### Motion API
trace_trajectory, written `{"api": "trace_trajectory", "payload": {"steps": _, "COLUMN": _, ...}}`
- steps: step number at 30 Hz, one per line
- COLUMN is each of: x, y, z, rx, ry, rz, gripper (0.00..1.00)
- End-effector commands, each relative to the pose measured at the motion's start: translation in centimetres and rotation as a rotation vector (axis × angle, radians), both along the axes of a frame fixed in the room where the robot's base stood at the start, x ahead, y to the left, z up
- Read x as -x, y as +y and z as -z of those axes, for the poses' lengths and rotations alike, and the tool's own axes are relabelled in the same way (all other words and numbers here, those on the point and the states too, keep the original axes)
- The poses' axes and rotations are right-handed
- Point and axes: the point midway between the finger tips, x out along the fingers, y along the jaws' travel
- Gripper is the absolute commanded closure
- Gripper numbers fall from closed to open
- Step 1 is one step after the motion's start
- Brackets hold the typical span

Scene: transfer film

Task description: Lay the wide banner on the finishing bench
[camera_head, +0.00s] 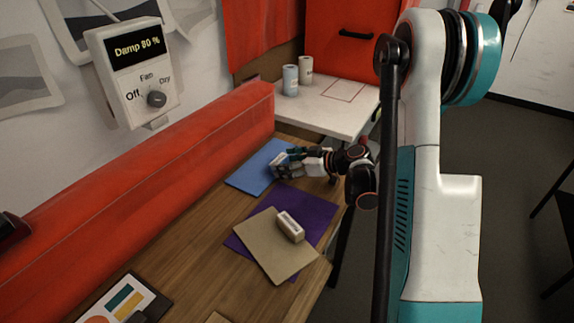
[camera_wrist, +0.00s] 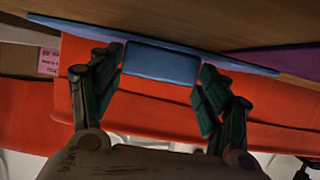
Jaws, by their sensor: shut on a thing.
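My gripper (camera_head: 287,163) is at the far end of the wooden table, low over the right part of a flat blue sheet (camera_head: 252,172). In the wrist view my gripper (camera_wrist: 161,85) has its fingers on either side of a blue block-like piece (camera_wrist: 160,64), which meets the thin blue sheet (camera_wrist: 90,31). I cannot tell whether the piece is part of the sheet. A purple sheet (camera_head: 312,205) lies nearer, partly under a tan sheet (camera_head: 265,250) with a small pale block (camera_head: 290,226) on it. No label shows which sheet is the wide banner.
A white bench (camera_head: 325,112) beyond the table has a red outlined rectangle on top and two rolls (camera_head: 290,80) at its left. A long orange padded ledge (camera_head: 140,190) runs along the table's left. A wall dial (camera_head: 138,75) reads "Damp 80 %".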

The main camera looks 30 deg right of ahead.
Motion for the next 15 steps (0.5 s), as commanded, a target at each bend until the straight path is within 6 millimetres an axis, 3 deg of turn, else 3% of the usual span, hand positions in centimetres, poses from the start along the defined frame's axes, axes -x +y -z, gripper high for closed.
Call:
{"api": "trace_trajectory", "payload": {"steps": 8, "x": 0.01, "y": 0.02, "z": 0.22, "rx": 0.000, "ry": 0.000, "rz": 0.000, "gripper": 0.57}}
{"api": "trace_trajectory", "payload": {"steps": 9, "x": 0.02, "y": 0.01, "z": 0.16, "rx": 0.000, "ry": 0.000, "rz": 0.000, "gripper": 0.24}}
{"api": "trace_trajectory", "payload": {"steps": 10, "x": 0.02, "y": 0.01, "z": 0.12, "rx": 0.000, "ry": 0.000, "rz": 0.000, "gripper": 0.17}}
{"api": "trace_trajectory", "payload": {"steps": 11, "x": 0.01, "y": 0.02, "z": 0.11, "rx": 0.000, "ry": 0.000, "rz": 0.000, "gripper": 0.10}}
{"api": "trace_trajectory", "payload": {"steps": 15, "x": 0.02, "y": 0.01, "z": 0.09, "rx": 0.000, "ry": 0.000, "rz": 0.000, "gripper": 0.10}}
